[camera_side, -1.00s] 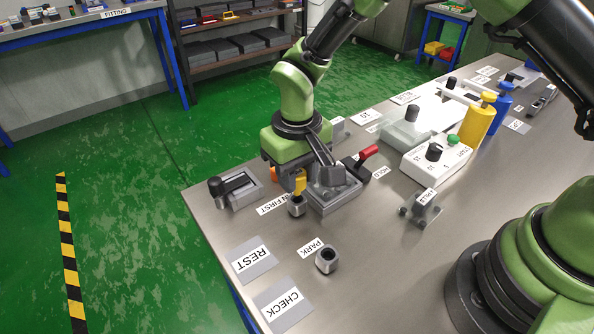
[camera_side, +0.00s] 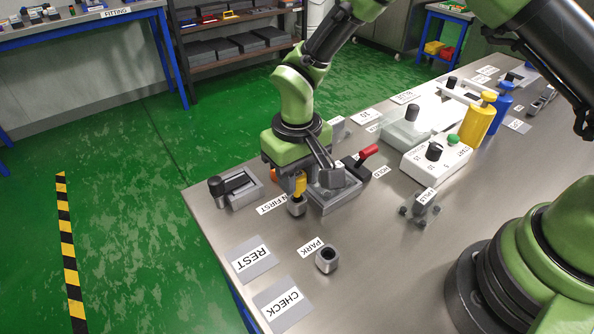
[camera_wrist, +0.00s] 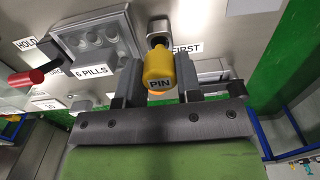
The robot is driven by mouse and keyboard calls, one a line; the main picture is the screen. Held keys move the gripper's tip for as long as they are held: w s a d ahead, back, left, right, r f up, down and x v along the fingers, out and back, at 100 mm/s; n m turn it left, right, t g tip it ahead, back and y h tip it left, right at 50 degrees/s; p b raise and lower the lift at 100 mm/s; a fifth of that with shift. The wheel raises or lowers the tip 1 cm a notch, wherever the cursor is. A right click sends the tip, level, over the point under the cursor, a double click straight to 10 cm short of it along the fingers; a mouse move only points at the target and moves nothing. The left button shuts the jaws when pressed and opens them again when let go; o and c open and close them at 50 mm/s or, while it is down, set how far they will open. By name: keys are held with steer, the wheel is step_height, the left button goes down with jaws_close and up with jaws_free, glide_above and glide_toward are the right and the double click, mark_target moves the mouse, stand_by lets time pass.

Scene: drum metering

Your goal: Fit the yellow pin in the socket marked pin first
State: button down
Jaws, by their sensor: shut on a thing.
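The yellow pin (camera_wrist: 158,66), lettered PIN, is between the two fingers of my gripper (camera_wrist: 159,80), which is shut on it. In the side view the pin (camera_side: 300,185) stands upright over the small grey socket (camera_side: 297,207) beside the label ending in FIRST (camera_side: 271,205). Its lower end meets the socket's top; I cannot tell how deep it sits. In the wrist view the socket (camera_wrist: 158,26) shows just beyond the pin, and its mouth is partly hidden by the pin. My gripper's fingers are partly hidden in the side view.
The grey pill block (camera_wrist: 92,40) and the red-handled HOLD lever (camera_side: 367,152) are close beside my gripper. A black-handled clamp (camera_side: 236,187) stands on its other side. The PARK socket (camera_side: 327,259) is empty. Bare tabletop lies around the REST and CHECK labels.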

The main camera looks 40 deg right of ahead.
steer(key=shift+f, duration=1.4)
steer(key=c, duration=0.7)
jaws_free()
step_height(320, 180, up, 10)
